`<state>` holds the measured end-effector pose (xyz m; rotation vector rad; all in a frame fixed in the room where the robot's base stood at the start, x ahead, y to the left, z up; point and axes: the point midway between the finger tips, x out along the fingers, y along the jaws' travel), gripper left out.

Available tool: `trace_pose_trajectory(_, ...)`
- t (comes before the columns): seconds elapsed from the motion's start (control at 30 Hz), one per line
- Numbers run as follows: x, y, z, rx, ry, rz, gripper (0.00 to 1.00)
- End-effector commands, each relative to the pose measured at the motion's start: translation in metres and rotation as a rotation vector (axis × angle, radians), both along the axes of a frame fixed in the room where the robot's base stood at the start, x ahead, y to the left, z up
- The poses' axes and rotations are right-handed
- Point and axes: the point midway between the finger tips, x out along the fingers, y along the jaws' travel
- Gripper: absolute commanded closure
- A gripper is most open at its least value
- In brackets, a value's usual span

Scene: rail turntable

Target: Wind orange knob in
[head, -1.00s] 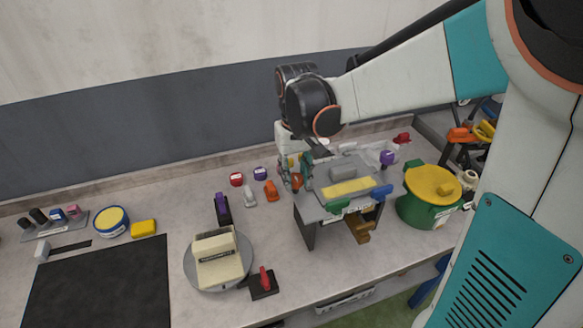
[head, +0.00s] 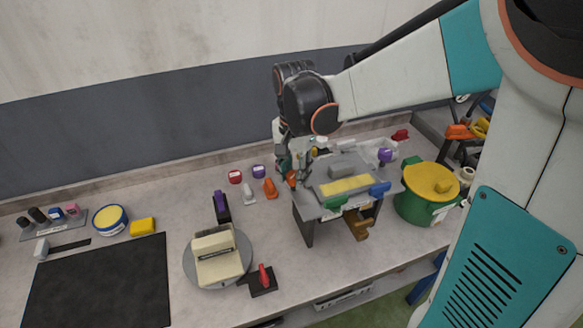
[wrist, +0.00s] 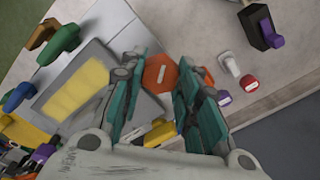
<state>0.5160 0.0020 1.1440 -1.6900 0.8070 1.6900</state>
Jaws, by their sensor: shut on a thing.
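The orange knob (wrist: 160,73) shows in the wrist view as an orange, many-sided disc between my fingertips, with a pale mark on its face. In the head view the knob (head: 291,179) is at the left side of a grey stand (head: 309,230) with a yellow panel on top. My gripper (wrist: 158,85) has teal fingers closed on either side of the knob. In the head view my gripper (head: 288,163) points down over the stand's left edge and partly hides the knob. How far the knob sits in the stand cannot be told.
Another orange piece (head: 270,188), a grey one (head: 249,194) and red and purple caps lie left of the stand. A turntable (head: 189,262) with a cream block is further left. A green tub (head: 412,208) stands right. Blue and green clips (head: 380,190) edge the stand.

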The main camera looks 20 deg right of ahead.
Motion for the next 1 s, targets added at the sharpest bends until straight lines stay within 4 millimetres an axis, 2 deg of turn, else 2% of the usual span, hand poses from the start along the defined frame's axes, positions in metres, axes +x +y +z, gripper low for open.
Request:
trace_pose_trajectory(0.3, 0.0004, 0.0, 0.0002, 0.001, -0.001, -0.109, 0.94)
trace_pose_trajectory(0.8, 0.0004, 0.0, 0.0002, 0.001, -0.001, -0.128, 0.94)
trace_pose_trajectory(0.83, 0.0004, 0.0001, 0.0002, 0.001, -0.001, -0.127, 0.68)
trace_pose_trajectory(0.9, 0.0004, 0.0, 0.0002, 0.001, -0.001, -0.127, 0.52)
trace_pose_trajectory(1.0, 0.0003, 0.0, 0.0001, 0.0, 0.0, -0.127, 0.5)
